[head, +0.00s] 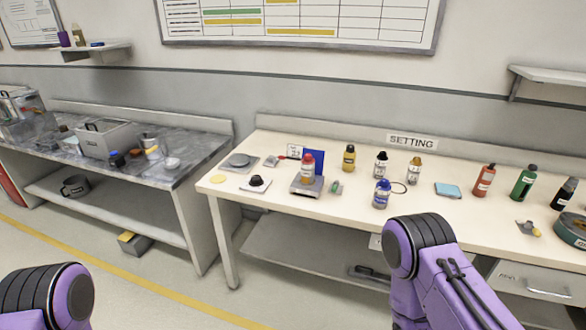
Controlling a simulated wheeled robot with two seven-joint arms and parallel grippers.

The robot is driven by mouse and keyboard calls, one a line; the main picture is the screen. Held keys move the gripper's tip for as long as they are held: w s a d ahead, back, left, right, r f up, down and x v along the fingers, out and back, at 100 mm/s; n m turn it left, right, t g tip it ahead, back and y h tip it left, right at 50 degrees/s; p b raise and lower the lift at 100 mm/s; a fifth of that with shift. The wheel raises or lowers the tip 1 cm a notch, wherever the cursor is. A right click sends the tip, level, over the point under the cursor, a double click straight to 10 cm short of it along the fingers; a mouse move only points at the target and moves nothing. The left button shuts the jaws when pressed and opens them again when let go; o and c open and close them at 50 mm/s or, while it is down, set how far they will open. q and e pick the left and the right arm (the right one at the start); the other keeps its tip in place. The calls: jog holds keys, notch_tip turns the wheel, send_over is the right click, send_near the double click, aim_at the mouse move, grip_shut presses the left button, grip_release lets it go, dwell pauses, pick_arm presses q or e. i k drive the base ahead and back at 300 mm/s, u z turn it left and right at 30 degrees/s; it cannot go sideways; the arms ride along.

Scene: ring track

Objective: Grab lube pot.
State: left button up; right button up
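I cannot tell for sure which container is the lube pot; no label is readable at this size. Small containers on the cream bench (340,215) include a red-capped bottle (307,166) on a small scale, a blue-capped bottle (381,195) near the front, and a black-knobbed piece (257,182) on a white pad. My purple arm links show at the bottom left and bottom right of centre. Neither gripper is in view, and nothing is seen held.
Several more bottles, among them a red one (484,180) and a green one (524,184), stand along the cream bench. A grey bin (107,139) stands on the left bench. The floor in front is clear.

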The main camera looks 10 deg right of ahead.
aim_at(306, 171)
jog(key=z, duration=0.3)
jog(key=i, duration=0.45)
jog(key=z, duration=0.5)
